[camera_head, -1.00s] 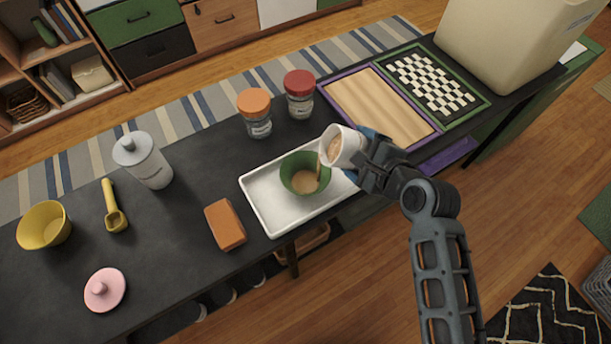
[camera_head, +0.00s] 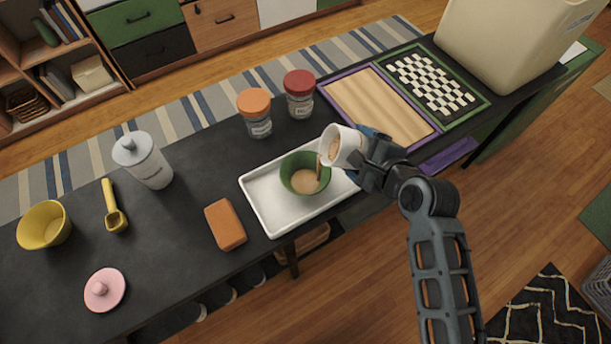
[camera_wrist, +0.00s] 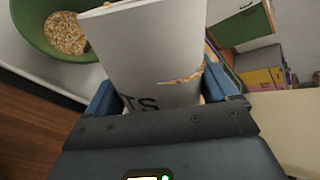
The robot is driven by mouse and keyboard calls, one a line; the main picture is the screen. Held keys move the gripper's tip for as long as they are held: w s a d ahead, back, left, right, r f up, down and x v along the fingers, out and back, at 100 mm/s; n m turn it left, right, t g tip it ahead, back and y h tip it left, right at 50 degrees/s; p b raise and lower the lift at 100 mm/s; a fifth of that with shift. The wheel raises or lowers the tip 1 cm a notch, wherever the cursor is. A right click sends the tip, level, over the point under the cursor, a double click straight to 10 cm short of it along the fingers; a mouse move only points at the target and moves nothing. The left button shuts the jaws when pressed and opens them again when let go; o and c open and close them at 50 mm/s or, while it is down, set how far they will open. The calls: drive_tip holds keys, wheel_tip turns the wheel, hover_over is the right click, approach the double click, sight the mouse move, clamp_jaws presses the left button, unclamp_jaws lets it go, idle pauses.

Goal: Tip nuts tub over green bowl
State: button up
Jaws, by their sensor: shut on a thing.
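My gripper (camera_head: 366,160) is shut on the white nuts tub (camera_head: 346,150) at the right end of the white tray. The tub is tipped left, its mouth over the right rim of the green bowl (camera_head: 290,178). A thin tan stream of nuts (camera_head: 319,168) falls from the mouth into the bowl, where a tan heap lies. In the wrist view the tub (camera_wrist: 160,50) sits between the blue fingers (camera_wrist: 165,95), with dark letters "TS" on its side. The green bowl (camera_wrist: 32,25) shows at upper left with nuts (camera_wrist: 64,33) in it.
The bowl stands in the white tray (camera_head: 262,206) on the dark table. Two jars, orange-lidded (camera_head: 254,112) and red-lidded (camera_head: 299,94), stand behind it. An orange block (camera_head: 225,225) lies left of the tray. Game boards (camera_head: 385,105) and a big cream bin (camera_head: 500,40) are at right.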

drive_tip(key=shift+a+r+n+h, duration=0.2)
drive_tip(key=shift+r+n+h, duration=0.3)
drive_tip(key=shift+r+h, duration=0.2)
drive_tip(key=shift+a+r+n+h, duration=0.15)
drive_tip(key=shift+r+n+h, duration=0.35)
drive_tip(key=shift+r+h, duration=0.15)
idle(4.3)
idle(0.4)
drive_tip(key=shift+d+f+m+y, duration=0.2)
drive_tip(key=shift+f+m+y, duration=0.1)
drive_tip(key=shift+y, duration=0.05)
drive_tip(key=shift+d+f+m+y+b, duration=0.15)
drive_tip(key=shift+f+m+y+b, duration=0.4)
drive_tip(key=shift+y, duration=0.25)
drive_tip(key=shift+r, duration=0.15)
drive_tip(key=shift+w+d+r+m+y, duration=0.15)
drive_tip(key=shift+d+r+m+y, duration=0.65)
drive_tip(key=shift+y, duration=0.2)
drive_tip(key=shift+w+d+r+m+y, duration=0.1)
drive_tip(key=shift+d+r+m+y, duration=0.6)
drive_tip(key=shift+m+y, duration=0.2)
